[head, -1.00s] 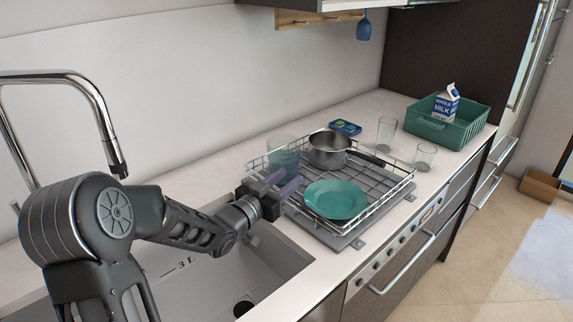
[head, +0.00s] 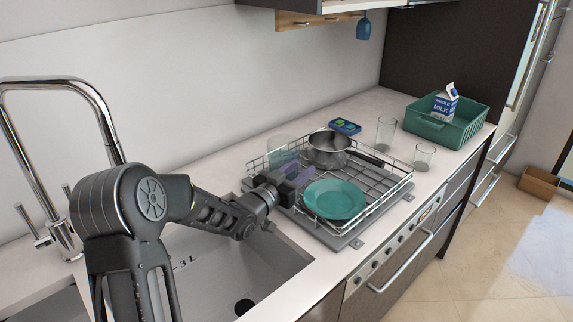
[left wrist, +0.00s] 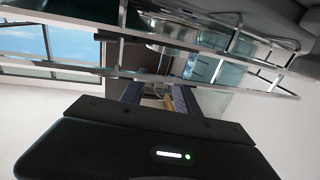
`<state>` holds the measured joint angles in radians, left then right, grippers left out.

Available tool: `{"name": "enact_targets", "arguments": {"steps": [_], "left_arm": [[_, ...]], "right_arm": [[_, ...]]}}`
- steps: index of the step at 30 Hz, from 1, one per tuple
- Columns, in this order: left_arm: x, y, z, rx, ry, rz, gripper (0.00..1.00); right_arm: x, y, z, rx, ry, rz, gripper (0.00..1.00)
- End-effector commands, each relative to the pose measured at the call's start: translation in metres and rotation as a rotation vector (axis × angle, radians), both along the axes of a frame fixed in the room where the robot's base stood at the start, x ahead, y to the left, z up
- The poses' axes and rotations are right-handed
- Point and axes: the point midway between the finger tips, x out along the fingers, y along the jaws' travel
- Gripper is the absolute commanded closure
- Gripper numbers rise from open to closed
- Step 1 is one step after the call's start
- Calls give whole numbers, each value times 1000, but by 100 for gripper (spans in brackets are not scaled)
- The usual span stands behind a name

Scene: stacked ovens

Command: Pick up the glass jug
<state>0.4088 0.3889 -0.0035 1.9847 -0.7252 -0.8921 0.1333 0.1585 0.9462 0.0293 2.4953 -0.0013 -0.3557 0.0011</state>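The glass jug (head: 283,147) is a clear, faintly teal vessel. It stands upright at the left end of the wire dish rack (head: 375,207). My left gripper (head: 296,174) is at the rack's near left side, just in front of the jug, and hides its lower part. In the left wrist view the two purple-grey fingers (left wrist: 157,97) are apart, so the gripper is open. I cannot tell whether the fingers touch the jug. My right gripper is not in view.
A steel pot (head: 328,152) stands beside the jug, and a teal plate (head: 335,199) lies in the rack's front. Two drinking glasses (head: 385,134), (head: 424,156) and a green crate (head: 467,133) with a milk carton (head: 446,102) are farther right. The sink (head: 215,270) lies below my arm.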

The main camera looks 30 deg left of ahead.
Motion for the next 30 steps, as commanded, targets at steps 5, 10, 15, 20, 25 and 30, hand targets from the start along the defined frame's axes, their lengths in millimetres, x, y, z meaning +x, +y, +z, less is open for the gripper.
{"name": "enact_targets", "arguments": {"steps": [5, 10, 15, 20, 25, 30], "left_arm": [[0, 0, 0, 0, 0, 0, 62], [0, 0, 0, 0, 0, 0, 62], [0, 0, 0, 0, 0, 0, 67], [-1, 0, 0, 0, 0, 0, 80], [-1, 0, 0, 0, 0, 0, 94], [-1, 0, 0, 0, 0, 0, 100]], "right_arm": [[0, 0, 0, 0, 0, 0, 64], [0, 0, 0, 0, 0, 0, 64], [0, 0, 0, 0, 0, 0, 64], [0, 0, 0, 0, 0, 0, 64], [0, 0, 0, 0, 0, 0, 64], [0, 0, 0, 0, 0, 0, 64]]}}
